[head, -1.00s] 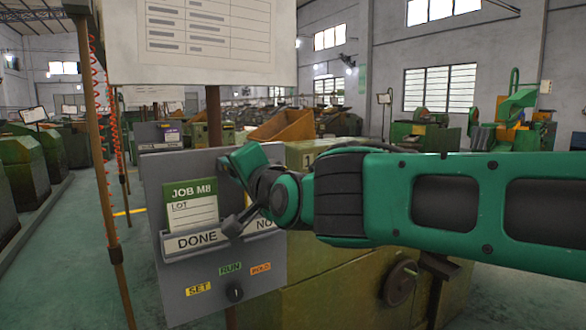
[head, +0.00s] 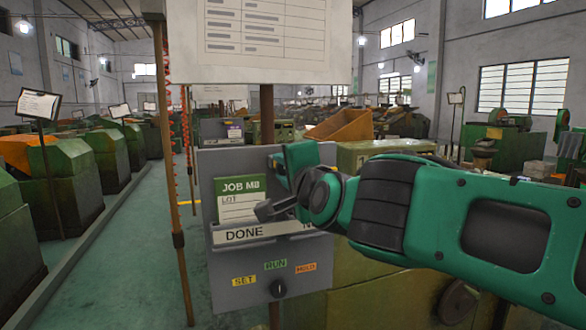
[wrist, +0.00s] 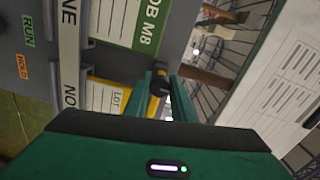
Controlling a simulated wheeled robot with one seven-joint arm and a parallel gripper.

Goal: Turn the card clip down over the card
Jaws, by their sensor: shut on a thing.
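A card (head: 242,205) with a green JOB M8 header stands in the DONE pocket (head: 228,236) of a grey panel (head: 228,272). It also shows in the wrist view (wrist: 113,20). My gripper (head: 277,168) is at the panel's upper part, right of this card. In the wrist view, my gripper (wrist: 158,84) is shut on a small dark part with a yellowish area, apparently the card clip (wrist: 160,82). A yellow-edged card (wrist: 105,98) lettered LOT is beside the fingers there. My arm hides much of the second pocket in the head view.
A black selector knob (head: 278,289) sits under the SET, RUN and HOLD labels. A large white sheet board (head: 265,40) hangs above the panel. A thin brown post (head: 178,240) stands to the left. A clear green aisle floor (head: 130,270) lies left.

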